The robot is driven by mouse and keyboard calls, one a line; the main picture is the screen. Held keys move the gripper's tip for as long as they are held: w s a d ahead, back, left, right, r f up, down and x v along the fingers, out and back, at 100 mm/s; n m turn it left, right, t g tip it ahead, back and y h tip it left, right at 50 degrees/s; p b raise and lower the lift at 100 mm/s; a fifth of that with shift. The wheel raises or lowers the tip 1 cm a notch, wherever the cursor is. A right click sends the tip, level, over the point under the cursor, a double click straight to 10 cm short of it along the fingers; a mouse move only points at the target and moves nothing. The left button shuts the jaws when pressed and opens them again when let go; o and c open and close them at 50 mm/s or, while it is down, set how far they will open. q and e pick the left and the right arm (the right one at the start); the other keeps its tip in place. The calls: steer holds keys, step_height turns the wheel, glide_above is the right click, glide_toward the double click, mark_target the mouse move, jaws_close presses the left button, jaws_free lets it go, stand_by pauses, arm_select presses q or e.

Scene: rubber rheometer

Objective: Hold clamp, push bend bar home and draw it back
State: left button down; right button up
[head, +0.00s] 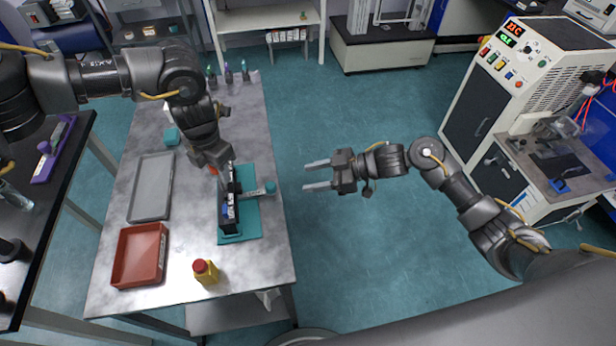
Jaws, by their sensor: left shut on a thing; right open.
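The clamp (230,212) is a dark upright block on a teal base plate (240,234) on the metal table. The bend bar (254,193) is a grey rod with a teal knob that sticks out of the clamp's right side. My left gripper (219,164) reaches down from above and is shut at the far end of the clamp; its fingertips are partly hidden. A small red part shows beside them. My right gripper (317,176) is open and empty over the floor, right of the table and apart from the knob, with its fingers pointing left.
A grey tray (133,216) and a red-brown tray (116,284) lie left of the clamp. A yellow bottle with a red cap (207,273) stands near the front edge. Several small bottles stand at the far end. A large control cabinet (540,50) stands at right; the floor between is clear.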

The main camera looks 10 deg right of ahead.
arm_select(q)
steer(key=c, duration=1)
jaws_free()
steer(key=shift+r, duration=0.1)
